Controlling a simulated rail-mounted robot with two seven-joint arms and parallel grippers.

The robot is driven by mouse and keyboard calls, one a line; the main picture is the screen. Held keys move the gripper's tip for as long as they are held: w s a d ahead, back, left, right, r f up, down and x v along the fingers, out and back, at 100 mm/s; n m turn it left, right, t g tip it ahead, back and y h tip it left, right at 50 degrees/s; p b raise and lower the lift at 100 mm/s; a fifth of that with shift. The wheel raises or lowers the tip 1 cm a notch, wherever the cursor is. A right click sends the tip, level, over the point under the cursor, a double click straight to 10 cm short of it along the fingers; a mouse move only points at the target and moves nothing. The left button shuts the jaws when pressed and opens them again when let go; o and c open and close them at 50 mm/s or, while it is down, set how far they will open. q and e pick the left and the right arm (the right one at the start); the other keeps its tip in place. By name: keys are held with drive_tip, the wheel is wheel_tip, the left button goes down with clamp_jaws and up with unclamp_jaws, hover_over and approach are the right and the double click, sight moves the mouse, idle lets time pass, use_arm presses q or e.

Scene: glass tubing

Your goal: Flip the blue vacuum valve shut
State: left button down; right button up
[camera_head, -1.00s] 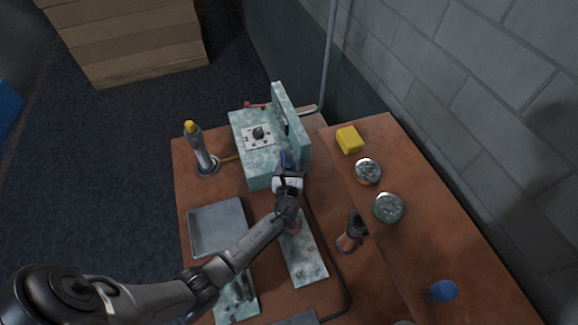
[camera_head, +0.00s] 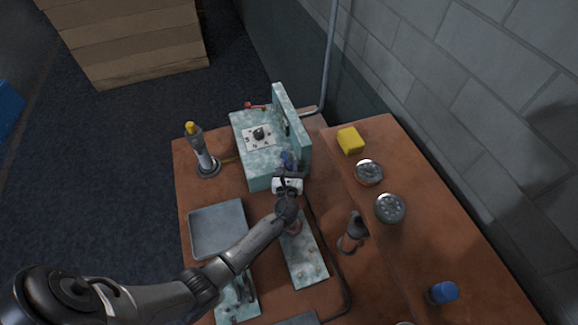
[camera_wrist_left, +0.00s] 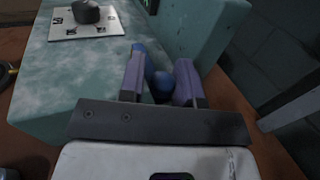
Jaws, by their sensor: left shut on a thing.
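The blue vacuum valve (camera_head: 288,157) is at the near right corner of the teal mottled box (camera_head: 257,183), beside its upright panel. My left gripper (camera_head: 289,170) reaches it from the near side. In the left wrist view the two fingers (camera_wrist_left: 161,80) stand on either side of a rounded blue part of the valve (camera_wrist_left: 161,84), with a gap filled by it, so the gripper is shut on the valve. More blue shows behind the left finger. The valve's lower part and its exact angle are hidden by the fingers. My right gripper is not in view.
The box top carries a white plate with a black knob (camera_head: 258,133). A metal burner with a yellow top (camera_head: 206,160) stands left, above a grey tray (camera_head: 219,229). Two round gauges (camera_head: 389,208) and a yellow block (camera_head: 350,140) sit on the right ledge.

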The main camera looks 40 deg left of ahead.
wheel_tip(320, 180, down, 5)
drive_tip(key=b, duration=0.5)
use_arm(q)
drive_tip(key=s+a+m+t+h, duration=0.1)
drive_tip(key=m+h, duration=0.1)
drive_tip(key=h, duration=0.1)
drive_tip(key=s+a+m+t+h, duration=0.1)
drive_tip(key=m+h, duration=0.2)
drive_tip(key=h, duration=0.1)
drive_tip(key=s+a+m+t+h, duration=0.1)
drive_tip(key=m+h, duration=0.1)
drive_tip(key=h, duration=0.2)
drive_tip(key=shift+a+m+t, duration=0.1)
drive_tip(key=shift+m+t, duration=0.2)
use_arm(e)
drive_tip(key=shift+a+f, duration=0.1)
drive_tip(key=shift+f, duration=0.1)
use_arm(q)
drive_tip(key=shift+r, duration=0.15)
